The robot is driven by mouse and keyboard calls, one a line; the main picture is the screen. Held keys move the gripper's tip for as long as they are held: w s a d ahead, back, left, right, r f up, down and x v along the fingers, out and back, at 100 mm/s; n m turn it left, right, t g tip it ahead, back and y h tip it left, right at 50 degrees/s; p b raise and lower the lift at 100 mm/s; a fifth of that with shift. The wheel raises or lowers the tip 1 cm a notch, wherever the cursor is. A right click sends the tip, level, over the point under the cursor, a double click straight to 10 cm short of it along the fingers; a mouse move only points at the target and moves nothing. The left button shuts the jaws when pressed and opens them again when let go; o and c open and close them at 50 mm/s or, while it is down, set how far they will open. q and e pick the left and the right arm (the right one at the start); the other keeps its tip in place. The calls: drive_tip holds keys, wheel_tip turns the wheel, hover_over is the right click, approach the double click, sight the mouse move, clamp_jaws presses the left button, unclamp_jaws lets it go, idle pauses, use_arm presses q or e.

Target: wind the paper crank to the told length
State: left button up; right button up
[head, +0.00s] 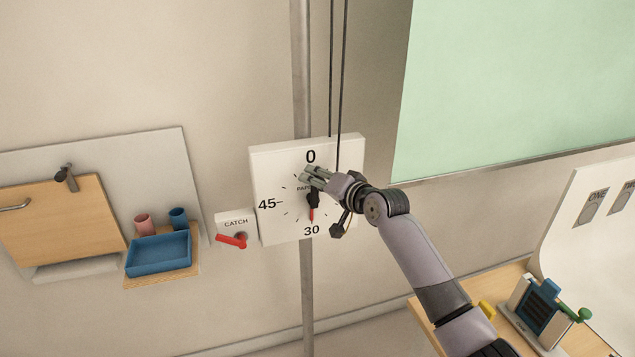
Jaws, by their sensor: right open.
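The white dial box (272,170) is mounted on a vertical pole and bears the marks 0, 45 and 30. A red pointer (311,215) points down, close to the 30. A dark crank arm with a knob (337,231) shows at the lower right of the dial, partly behind my wrist. My right gripper (309,175) is open in front of the dial's upper middle, just below the 0. It covers part of the lettering and the dial's right side. I cannot tell whether its fingers touch anything. My left gripper is not in view.
A catch box (236,222) with a red lever (231,240) adjoins the dial's left side. Two dark cords (338,80) run up from the dial box. A green sheet (520,90) hangs at the upper right. A wooden table (424,318) with a device stands at the lower right.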

drive_tip(key=shift+d, duration=0.2)
drive_tip(key=v, duration=1.2)
drive_tip(key=shift+a, duration=0.2)
drive_tip(key=s+d+f+g+h+b, duration=0.1)
drive_tip(key=s+d+f+h, duration=0.2)
drive_tip(key=f, duration=1.3)
drive_tip(key=s+d+f+g+h+b, duration=0.1)
drive_tip(key=s+d+f+g, duration=0.2)
drive_tip(key=f, duration=1.3)
drive_tip(key=s+d+f+h+b, duration=0.2)
drive_tip(key=s+d+f, duration=0.25)
drive_tip(key=f, duration=1.05)
drive_tip(key=s+d+f+n+g+h, duration=0.1)
drive_tip(key=s+d+f+g+h, duration=0.15)
drive_tip(key=s+f, duration=1.05)
drive_tip(key=s+d+f+n+g+b, duration=0.1)
drive_tip(key=s+f, duration=0.4)
drive_tip(key=s, duration=0.7)
drive_tip(key=s+d+f+n+g+b, duration=0.1)
drive_tip(key=s+f+n+g, duration=0.1)
drive_tip(key=s+f, duration=0.4)
drive_tip(key=s+d+f+n+g, duration=0.1)
drive_tip(key=s+f, duration=0.5)
drive_tip(key=s, duration=1.1)
drive_tip(key=shift+s+d+f+n+g+b, duration=0.25)
drive_tip(key=shift+s+d+n+g+b, duration=0.05)
drive_tip(key=shift+d+g+b, duration=0.1)
